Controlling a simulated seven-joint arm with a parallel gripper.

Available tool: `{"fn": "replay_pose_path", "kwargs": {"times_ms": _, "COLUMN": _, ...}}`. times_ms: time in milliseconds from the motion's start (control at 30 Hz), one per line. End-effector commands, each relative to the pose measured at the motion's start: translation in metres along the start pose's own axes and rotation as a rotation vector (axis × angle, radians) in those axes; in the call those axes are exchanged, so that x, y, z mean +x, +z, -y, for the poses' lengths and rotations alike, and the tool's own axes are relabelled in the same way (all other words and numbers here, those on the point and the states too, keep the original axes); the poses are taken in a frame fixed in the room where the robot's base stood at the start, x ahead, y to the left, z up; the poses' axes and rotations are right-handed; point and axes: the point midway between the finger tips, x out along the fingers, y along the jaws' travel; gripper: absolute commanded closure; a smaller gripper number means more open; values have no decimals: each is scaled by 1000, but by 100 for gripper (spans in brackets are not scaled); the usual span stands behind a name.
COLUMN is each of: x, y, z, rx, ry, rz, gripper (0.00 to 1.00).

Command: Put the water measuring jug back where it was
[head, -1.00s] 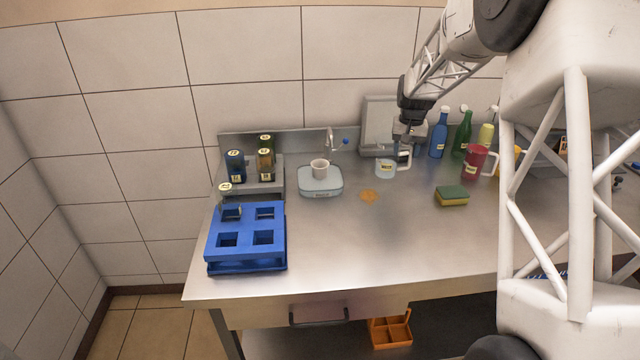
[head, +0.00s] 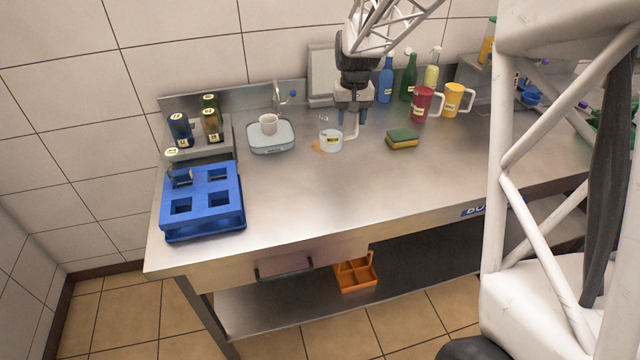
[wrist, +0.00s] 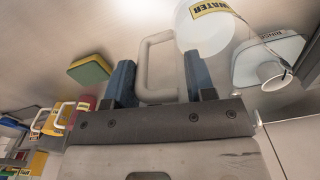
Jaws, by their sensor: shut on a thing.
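The water measuring jug (head: 331,143) is clear and whitish with a yellow label reading WATER.
A pale basin (head: 270,139) with a white cup (head: 268,123) stands left of the jug. A green-yellow sponge (head: 401,139), a red mug (head: 424,104) and a yellow mug (head: 455,100) are to the right. A blue rack (head: 202,200) is at front left. The front middle is clear.

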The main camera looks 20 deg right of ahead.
Motion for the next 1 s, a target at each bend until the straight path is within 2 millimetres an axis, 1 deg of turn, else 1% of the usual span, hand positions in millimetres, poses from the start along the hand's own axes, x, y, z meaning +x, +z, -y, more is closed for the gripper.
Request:
{"fn": "replay_pose_path", "kwargs": {"times_ms": 33, "x": -1, "y": 12, "z": 2, "rx": -8, "ry": 0, "rz": -1, "gripper": 95}}
{"fn": "replay_pose_path", "kwargs": {"times_ms": 333, "x": 3, "y": 79, "z": 13, "rx": -61, "ry": 0, "rz": -1, "gripper": 95}}
{"fn": "replay_pose_path", "kwargs": {"times_ms": 700, "x": 15, "y": 162, "z": 23, "rx": -127, "ry": -1, "rz": 1, "gripper": 95}}
{"fn": "replay_pose_path", "kwargs": {"times_ms": 900, "x": 22, "y": 196, "z": 26, "rx": -154, "ry": -1, "rz": 0, "gripper": 95}}
{"fn": "replay_pose_path", "kwargs": {"times_ms": 1000, "x": 25, "y": 207, "z": 27, "rx": -163, "ry": -1, "rz": 1, "gripper": 95}}
